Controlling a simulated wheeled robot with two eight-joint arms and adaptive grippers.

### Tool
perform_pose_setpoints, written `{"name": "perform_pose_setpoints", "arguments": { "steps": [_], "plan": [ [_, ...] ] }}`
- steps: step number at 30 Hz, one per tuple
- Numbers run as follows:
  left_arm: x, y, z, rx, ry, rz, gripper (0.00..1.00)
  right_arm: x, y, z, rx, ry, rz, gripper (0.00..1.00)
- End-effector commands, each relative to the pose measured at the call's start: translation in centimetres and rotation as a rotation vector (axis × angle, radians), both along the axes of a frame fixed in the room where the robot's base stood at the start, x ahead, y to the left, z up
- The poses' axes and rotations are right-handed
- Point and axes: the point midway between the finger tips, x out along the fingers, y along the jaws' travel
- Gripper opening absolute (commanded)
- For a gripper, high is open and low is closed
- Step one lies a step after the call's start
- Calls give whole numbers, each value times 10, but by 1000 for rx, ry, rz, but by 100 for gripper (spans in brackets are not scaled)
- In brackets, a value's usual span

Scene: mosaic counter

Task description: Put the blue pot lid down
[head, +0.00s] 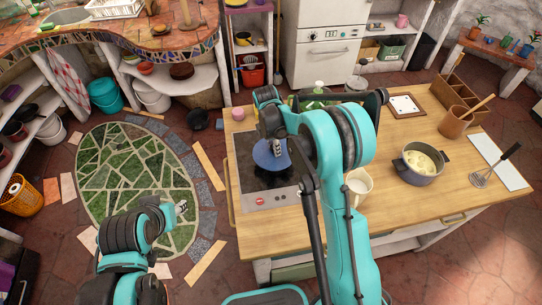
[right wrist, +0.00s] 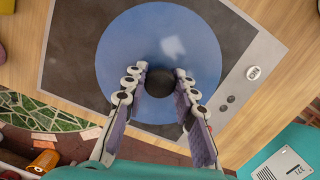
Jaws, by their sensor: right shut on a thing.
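The blue pot lid (head: 268,160) is over the dark cooktop (head: 246,188) at the left end of the wooden counter. In the right wrist view the round blue lid (right wrist: 118,50) lies flat to the camera, with the cooktop behind it. My right gripper (head: 275,142) is above the lid. In the right wrist view its fingers (right wrist: 163,88) are shut on the lid's black knob. I cannot tell whether the lid touches the cooktop or hangs just above it. My left gripper (head: 181,208) is over the floor mosaic, away from the counter; its finger opening is too small to tell.
A grey pot (head: 420,175) with pale food stands right on the counter. A cream mug (head: 358,186) is between it and the cooktop. The counter's front middle is bare.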

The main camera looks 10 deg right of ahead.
Motion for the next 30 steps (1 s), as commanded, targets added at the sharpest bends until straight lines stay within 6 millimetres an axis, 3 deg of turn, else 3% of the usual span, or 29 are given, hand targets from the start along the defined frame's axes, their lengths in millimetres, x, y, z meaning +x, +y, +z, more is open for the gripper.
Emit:
{"name": "perform_pose_setpoints", "arguments": {
  "steps": [7, 14, 25, 26, 27, 28, 30],
  "plan": [
    [0, 0, -2, 0, 0, 0, 40, -1, 11, -15, 0, 0, -1, 0],
    [0, 0, -8, 0, 0, 0, 40, -1, 10, -46, 0, 0, -1, 0],
    [0, 0, -12, 0, 0, 0, 40, -1, 10, -51, 0, 0, -1, 0],
    [0, 0, -12, 0, 0, 0, 40, -1, 10, -51, 0, 0, -1, 30],
    [0, 0, -11, 0, 0, 0, 40, -1, 10, -50, 0, 0, -1, 40],
    [0, 0, -11, 0, 0, 0, 40, -1, 10, -50, 0, 0, -1, 48],
    [0, 0, -10, 0, 0, 0, 40, -1, 10, -50, 0, 0, -1, 48]
  ]
}}
